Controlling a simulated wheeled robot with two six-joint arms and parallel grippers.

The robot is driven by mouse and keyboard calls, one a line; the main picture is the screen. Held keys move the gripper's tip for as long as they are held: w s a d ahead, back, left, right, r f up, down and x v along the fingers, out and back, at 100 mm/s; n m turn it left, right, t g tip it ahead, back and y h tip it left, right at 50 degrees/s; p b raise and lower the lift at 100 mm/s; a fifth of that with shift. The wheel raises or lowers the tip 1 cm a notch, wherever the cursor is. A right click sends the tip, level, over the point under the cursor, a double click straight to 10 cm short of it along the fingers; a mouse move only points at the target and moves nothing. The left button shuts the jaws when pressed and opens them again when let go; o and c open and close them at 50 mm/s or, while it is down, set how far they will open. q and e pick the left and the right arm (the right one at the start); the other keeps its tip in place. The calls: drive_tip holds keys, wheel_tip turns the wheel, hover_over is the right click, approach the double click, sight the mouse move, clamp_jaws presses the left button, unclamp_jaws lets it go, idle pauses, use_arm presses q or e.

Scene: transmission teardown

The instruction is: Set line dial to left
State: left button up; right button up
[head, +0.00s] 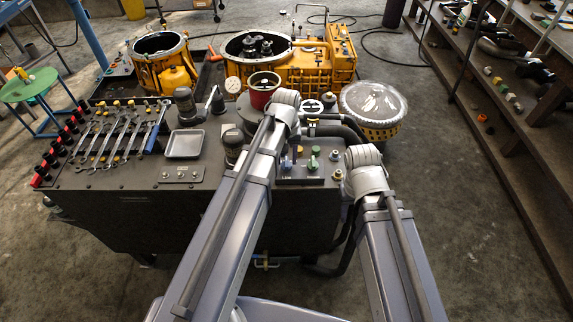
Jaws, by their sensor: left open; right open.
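A dark control panel (306,172) at the right front of the workbench carries small knobs, among them a blue one (286,164) and a green one (313,162). Labels are too small to read, so I cannot tell which knob is the line dial or which way it points. My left arm rises from the bottom past the left side of this panel, and my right arm stands just to its right. Both arms show only their links and rounded joints. Neither gripper's fingers can be made out; the links hide whatever lies behind them.
The dark workbench (115,215) holds a row of wrenches (118,135), a small metal tray (185,144) and a red canister (264,90). Yellow transmission housings (305,68) stand behind. A clear-covered round drum (373,104) is at the right. Shelves (510,115) line the right edge.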

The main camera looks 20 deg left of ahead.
use_arm(q)
drive_tip(key=shift+f, duration=0.2)
clamp_jaws()
idle(0.3)
